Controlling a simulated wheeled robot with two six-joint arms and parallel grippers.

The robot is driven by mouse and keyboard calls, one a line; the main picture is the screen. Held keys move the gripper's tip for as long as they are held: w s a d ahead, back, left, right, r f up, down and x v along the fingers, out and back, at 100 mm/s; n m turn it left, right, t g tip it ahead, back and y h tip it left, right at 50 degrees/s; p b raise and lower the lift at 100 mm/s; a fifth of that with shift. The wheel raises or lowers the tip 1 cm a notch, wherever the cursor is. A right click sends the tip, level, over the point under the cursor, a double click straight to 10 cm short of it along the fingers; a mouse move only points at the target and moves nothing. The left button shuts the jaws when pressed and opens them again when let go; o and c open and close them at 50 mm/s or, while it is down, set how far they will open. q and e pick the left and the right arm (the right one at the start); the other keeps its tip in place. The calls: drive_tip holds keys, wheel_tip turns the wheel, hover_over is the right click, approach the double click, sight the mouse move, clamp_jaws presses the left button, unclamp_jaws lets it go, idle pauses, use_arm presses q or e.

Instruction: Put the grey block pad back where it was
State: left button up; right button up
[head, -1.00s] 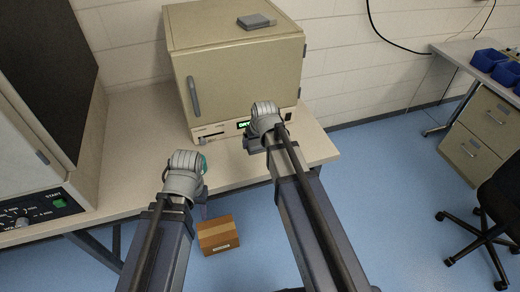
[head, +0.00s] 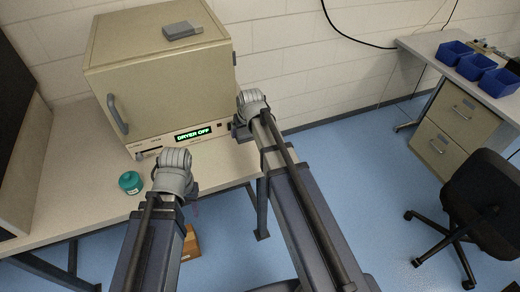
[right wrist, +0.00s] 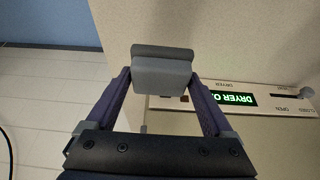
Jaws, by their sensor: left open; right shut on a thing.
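The grey block pad (right wrist: 162,75) is between the fingers of my right gripper (right wrist: 162,88) in the right wrist view, with a darker layer along its upper edge. In the head view my right gripper (head: 240,130) is just right of the dryer's front corner, near the table's right end; the pad is hard to make out there. My left gripper (head: 174,190) is open over the table's front edge, its fingers mostly hidden by the wrist. Another grey flat block (head: 182,31) lies on top of the dryer (head: 165,75).
The dryer's door is shut and its display (head: 193,133) reads DRYER OFF. A teal jar (head: 131,182) stands left of my left gripper. A cardboard box (head: 191,243) is on the floor. A drawer desk (head: 445,105) with blue bins and a black chair (head: 480,195) are right; floor between is clear.

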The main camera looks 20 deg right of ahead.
sight(246, 152)
drive_tip(key=shift+w+d, duration=0.1)
drive_tip(key=shift+d, duration=0.15)
drive_tip(key=shift+a+f+b, duration=0.1)
drive_tip(key=shift+f+b, duration=0.4)
drive_tip(key=shift+b, duration=0.05)
wheel_tip(246, 152, down, 9)
drive_tip(key=b, duration=0.9)
drive_tip(key=shift+f, duration=0.1)
drive_tip(key=o, duration=0.7)
drive_tip(key=shift+o, duration=1.1)
